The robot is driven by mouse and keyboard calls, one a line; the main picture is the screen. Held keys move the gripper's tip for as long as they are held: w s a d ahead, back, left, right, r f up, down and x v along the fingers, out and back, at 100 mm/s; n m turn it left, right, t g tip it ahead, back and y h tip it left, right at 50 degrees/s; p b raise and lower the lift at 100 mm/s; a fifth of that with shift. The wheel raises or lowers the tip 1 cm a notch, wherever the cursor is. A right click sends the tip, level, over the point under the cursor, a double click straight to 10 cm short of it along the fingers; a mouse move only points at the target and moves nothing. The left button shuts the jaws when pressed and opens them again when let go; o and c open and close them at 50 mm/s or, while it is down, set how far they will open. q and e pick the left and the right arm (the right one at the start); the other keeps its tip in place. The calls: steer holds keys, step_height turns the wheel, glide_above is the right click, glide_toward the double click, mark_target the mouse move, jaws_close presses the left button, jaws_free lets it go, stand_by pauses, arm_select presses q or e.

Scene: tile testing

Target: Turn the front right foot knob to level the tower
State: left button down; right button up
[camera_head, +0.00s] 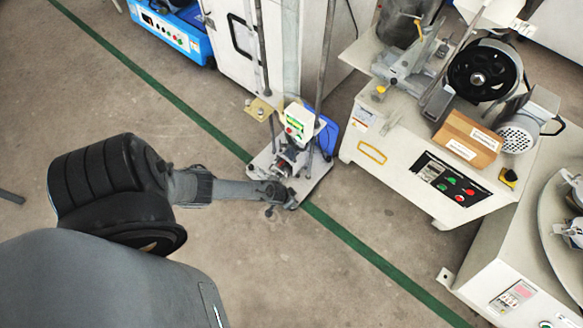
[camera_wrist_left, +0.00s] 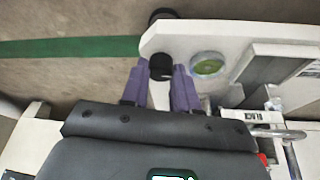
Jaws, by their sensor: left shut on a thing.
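The tower stands on a white base plate (camera_head: 316,174) with upright metal columns (camera_head: 324,65) and a small control box (camera_head: 298,124). My left gripper (camera_head: 286,194) reaches in from the left to the plate's near corner. In the left wrist view its purple fingers (camera_wrist_left: 161,84) are shut on a black foot knob (camera_wrist_left: 162,67), one finger on each side. A round green bubble level (camera_wrist_left: 208,66) sits on the plate beside the right finger; its bubble is too small to read. In the head view the arm hides the knob. My right gripper is out of view.
A white machine (camera_head: 400,165) with a button panel stands to the right of the tower. A white cabinet (camera_head: 233,45) and a blue machine (camera_head: 170,30) are behind. A green floor line (camera_head: 380,262) runs past the plate. The floor in front is clear.

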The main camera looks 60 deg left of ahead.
arm_select(q)
steer(key=m+h, duration=0.1)
steer(key=m, duration=0.1)
steer(key=shift+a+m, duration=0.15)
steer(key=shift+m, duration=0.25)
steer(key=shift+m+g+h+b, duration=0.35)
steer(key=shift+m+h, duration=0.45)
steer(key=shift+m, duration=1)
steer(key=c, duration=1.1)
jaws_free()
steer(key=shift+c, duration=0.2)
steer(key=shift+r, duration=0.1)
steer(key=p+v, duration=0.9)
steer(key=v, duration=0.1)
steer(key=shift+s+r, duration=0.25)
